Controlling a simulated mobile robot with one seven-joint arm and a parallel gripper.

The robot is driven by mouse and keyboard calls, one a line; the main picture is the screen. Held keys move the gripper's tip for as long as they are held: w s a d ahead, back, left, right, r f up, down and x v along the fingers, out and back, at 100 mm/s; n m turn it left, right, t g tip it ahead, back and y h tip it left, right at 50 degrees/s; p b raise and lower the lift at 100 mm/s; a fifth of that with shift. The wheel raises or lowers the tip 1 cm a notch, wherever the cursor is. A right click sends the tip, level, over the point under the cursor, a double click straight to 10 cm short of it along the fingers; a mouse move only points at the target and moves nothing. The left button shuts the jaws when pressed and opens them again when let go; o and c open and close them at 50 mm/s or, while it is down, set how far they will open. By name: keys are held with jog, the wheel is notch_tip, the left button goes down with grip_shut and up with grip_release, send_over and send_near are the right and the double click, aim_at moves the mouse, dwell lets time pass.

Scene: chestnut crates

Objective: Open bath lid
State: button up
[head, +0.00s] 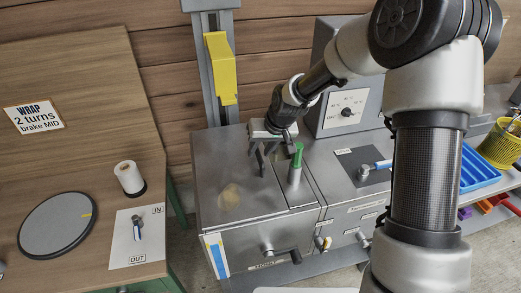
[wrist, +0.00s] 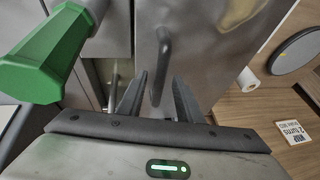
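The bath lid (head: 222,170) is the flat steel top of the grey metal cabinet in the head view, lying closed with a brownish stain on it. It fills the middle of the wrist view (wrist: 205,65). A dark bar handle (wrist: 162,62) rises from the lid in the wrist view. My gripper (wrist: 158,98) is open, with the handle's near end between its fingers and no visible grip on it. In the head view my gripper (head: 272,162) points down over the lid's back right part. Its fingers largely hide the handle there.
A green-topped post (head: 297,162) stands close right of my gripper and looms large at left in the wrist view (wrist: 45,65). A grey column with a yellow block (head: 221,68) rises behind the lid. A black-handled crank (head: 284,254) sticks out of the cabinet's front.

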grip_shut()
jog(key=shift+r, duration=0.1)
